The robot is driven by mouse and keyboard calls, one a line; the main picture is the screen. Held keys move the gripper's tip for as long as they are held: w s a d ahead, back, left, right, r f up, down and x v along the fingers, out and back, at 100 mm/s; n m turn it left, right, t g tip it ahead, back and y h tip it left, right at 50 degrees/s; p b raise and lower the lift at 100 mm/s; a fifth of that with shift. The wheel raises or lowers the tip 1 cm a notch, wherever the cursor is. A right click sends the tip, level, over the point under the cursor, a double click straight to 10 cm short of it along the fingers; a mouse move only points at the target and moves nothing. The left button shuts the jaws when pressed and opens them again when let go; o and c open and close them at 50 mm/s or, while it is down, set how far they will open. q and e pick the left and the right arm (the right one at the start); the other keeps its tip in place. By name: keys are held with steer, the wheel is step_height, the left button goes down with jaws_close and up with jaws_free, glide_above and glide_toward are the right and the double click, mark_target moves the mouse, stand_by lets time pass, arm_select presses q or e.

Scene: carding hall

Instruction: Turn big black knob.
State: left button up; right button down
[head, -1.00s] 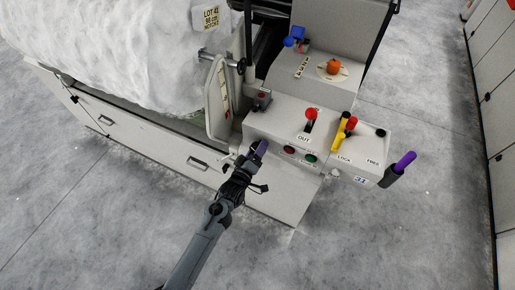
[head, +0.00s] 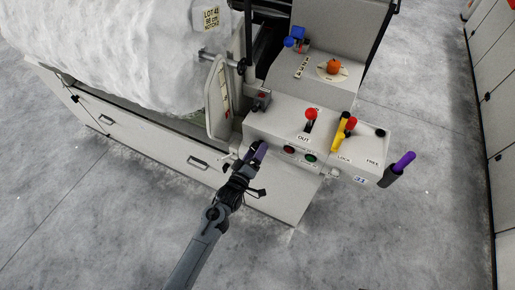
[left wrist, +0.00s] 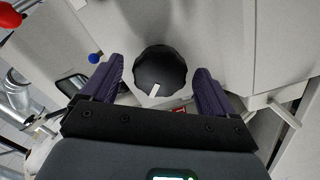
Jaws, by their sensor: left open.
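The big black knob (left wrist: 160,72) shows in the left wrist view, round with a ridged edge and a white pointer mark facing my gripper. My left gripper (left wrist: 158,66) is open, its two purple fingers on either side of the knob with visible gaps; contact does not show. In the head view my left gripper (head: 253,151) is at the left end of the machine's front panel, and its fingers mostly hide the knob there.
The control box (head: 270,125) carries a red-topped lever (head: 311,114), yellow handles (head: 341,132), and red (head: 289,150) and green (head: 310,157) buttons. A white fibre roll (head: 120,50) lies at left. Floor in front is clear.

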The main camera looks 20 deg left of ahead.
arm_select(q)
steer(key=s+p, duration=0.1)
steer(key=s, duration=0.8)
steer(key=shift+a+p, duration=0.35)
steer(key=shift+a, duration=0.05)
stand_by(0.4)
steer(key=w+m, duration=0.3)
steer(key=m, duration=0.1)
steer(key=w+m+b, duration=0.1)
steer(key=w+m, duration=0.2)
steer(key=m, duration=0.2)
steer(key=w+m+b, duration=0.1)
steer(key=w+m, duration=0.2)
steer(key=m, duration=0.1)
steer(key=shift+w+d, duration=0.4)
stand_by(0.3)
